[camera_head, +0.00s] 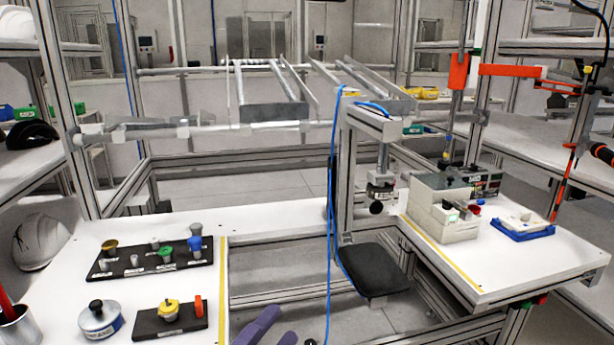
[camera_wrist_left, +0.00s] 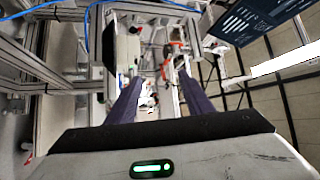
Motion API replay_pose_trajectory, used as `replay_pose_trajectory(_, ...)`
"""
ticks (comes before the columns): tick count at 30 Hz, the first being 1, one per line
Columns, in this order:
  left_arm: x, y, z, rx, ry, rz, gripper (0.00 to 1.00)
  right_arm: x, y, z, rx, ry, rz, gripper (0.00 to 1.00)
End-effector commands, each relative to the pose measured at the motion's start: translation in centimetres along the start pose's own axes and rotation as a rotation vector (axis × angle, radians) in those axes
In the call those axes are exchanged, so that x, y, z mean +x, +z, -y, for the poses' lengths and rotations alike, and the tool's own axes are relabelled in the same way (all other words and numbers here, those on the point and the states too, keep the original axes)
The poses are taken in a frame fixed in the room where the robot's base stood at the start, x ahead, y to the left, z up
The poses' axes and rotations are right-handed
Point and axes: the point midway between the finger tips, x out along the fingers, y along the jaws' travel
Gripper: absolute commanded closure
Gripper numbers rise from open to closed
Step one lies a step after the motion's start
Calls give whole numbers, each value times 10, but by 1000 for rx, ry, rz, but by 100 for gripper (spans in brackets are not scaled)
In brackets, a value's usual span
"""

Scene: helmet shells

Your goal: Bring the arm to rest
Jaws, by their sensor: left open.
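My left gripper (camera_head: 280,322) shows at the bottom edge of the head view as two purple fingers, low in front of the gap between the two white worktops. In the left wrist view the two fingers of the left gripper (camera_wrist_left: 158,82) stand apart, with nothing held between them. Its arm is mostly cut off by the frame edge. My right gripper shows in neither view.
The left worktop (camera_head: 268,220) carries a black holder (camera_head: 150,265) with several knobs and a smaller black block (camera_head: 170,323). A press stand (camera_head: 350,190), a black pad (camera_head: 372,268) and a blue cable stand between the worktops. A blue tray (camera_head: 523,233) lies right.

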Motion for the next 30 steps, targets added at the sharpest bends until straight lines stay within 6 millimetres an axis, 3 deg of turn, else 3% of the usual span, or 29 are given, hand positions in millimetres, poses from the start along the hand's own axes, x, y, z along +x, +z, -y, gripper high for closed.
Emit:
replay_pose_trajectory(1,-21,18,-29,-175,66,119,53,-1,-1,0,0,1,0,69)
replay_pose_trajectory(3,-53,38,-67,-402,143,280,53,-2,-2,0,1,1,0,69)
replay_pose_trajectory(6,-107,55,-119,-692,228,505,53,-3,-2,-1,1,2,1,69)
replay_pose_trajectory(9,-165,57,-165,-944,288,720,53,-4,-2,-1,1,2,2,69)
replay_pose_trajectory(12,-216,50,-198,-1137,324,904,53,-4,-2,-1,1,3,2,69)
replay_pose_trajectory(15,-254,40,-219,-1268,343,1039,53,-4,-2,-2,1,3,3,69)
replay_pose_trajectory(20,-283,30,-233,-1364,352,1145,53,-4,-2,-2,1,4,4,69)
replay_pose_trajectory(30,-285,29,-233,-1369,352,1150,53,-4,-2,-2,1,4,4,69)
